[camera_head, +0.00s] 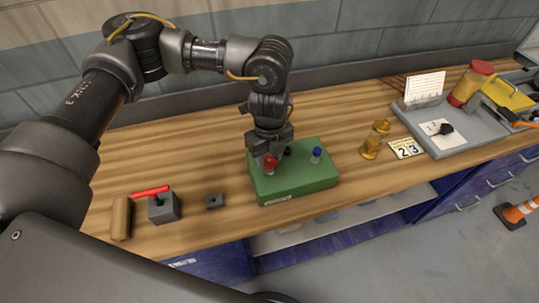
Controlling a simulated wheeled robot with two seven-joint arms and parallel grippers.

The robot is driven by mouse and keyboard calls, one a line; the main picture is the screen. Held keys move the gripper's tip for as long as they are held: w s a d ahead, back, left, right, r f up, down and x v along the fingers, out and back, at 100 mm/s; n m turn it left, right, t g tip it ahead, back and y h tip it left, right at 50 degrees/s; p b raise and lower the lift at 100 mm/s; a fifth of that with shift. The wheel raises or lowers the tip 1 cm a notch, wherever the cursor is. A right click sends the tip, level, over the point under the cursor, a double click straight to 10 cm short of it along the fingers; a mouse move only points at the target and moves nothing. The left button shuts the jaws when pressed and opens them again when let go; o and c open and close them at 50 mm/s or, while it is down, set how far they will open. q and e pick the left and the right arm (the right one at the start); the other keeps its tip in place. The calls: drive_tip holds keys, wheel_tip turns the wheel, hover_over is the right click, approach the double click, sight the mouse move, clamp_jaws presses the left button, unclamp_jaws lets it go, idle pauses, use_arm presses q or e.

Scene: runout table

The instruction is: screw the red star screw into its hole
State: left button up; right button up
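The red star screw (269,161) stands at the left part of the green block (297,186) on the wooden table. My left gripper (267,158) points down over the block, with its fingers at the red head. Whether the fingers press on the head is too small to tell. A screw with a blue head (317,152) stands upright on the right of the block. A dark round spot (288,151) lies between the two screws, partly behind the gripper; I cannot tell if it is a hole or a knob. My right gripper is not in view.
Left of the block are a small dark block (215,202), a grey block (163,209) with a red handle (150,191), and a wooden cylinder (121,219). Right are an amber object (375,140), number cards (405,149) and a grey tray (462,143). The table's front edge is close.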

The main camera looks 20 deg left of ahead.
use_arm(q)
drive_tip(key=shift+c, duration=1.2)
drive_tip(key=shift+f+m+b, duration=0.15)
drive_tip(key=shift+m+b, duration=0.4)
drive_tip(key=shift+m, duration=1.75)
drive_tip(key=shift+m+b, duration=0.8)
drive_tip(key=shift+m, duration=1.5)
